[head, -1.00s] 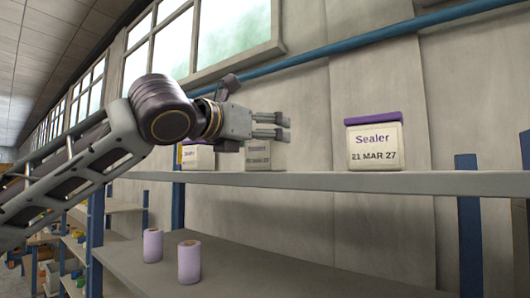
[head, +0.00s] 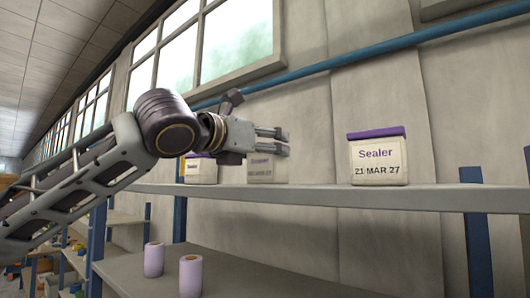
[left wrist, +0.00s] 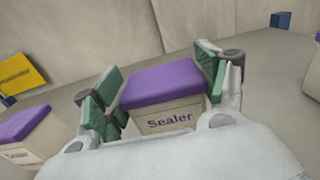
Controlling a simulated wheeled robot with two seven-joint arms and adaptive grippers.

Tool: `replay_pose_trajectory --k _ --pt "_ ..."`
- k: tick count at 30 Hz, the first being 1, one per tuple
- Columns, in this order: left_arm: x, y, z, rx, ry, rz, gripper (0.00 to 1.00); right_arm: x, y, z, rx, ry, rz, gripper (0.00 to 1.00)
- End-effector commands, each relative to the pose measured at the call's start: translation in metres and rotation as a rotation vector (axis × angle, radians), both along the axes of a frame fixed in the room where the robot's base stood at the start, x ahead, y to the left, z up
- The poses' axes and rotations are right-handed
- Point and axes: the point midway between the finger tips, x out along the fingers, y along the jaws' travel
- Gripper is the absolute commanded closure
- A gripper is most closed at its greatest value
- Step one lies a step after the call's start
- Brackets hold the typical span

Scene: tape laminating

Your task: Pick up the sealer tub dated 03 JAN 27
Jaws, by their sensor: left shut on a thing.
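My left gripper (head: 286,142) is above the grey shelf in the head view. In the left wrist view its green-padded fingers (left wrist: 160,70) are shut on a cream sealer tub (left wrist: 168,112) with a purple lid, one finger on each side. Only "Sealer" reads there; the date is hidden. In the head view a tub (head: 263,170) shows below and behind the fingers, its date too blurred to read and its lid covered by the gripper. A second sealer tub (head: 379,162) to the right reads 21 MAR 27. My right gripper is not in view.
Another purple-lidded tub (head: 201,172) stands left on the upper shelf (head: 330,196), partly behind my wrist; it also shows in the left wrist view (left wrist: 28,132). Two lilac rolls (head: 190,276) stand on the lower shelf. The shelf between the tubs is clear. Blue posts (head: 478,230) hold the shelves.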

Motion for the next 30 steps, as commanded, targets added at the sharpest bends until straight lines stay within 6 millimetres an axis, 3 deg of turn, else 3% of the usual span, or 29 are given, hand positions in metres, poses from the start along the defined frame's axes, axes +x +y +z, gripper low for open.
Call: replay_pose_trajectory --k 21,30 --pt "-0.001 -0.001 0.084 -0.002 -0.004 -0.001 0.62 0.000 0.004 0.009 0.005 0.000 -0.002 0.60" --pt "-0.001 0.000 0.098 0.000 -0.002 -0.001 0.62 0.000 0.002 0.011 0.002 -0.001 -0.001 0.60"
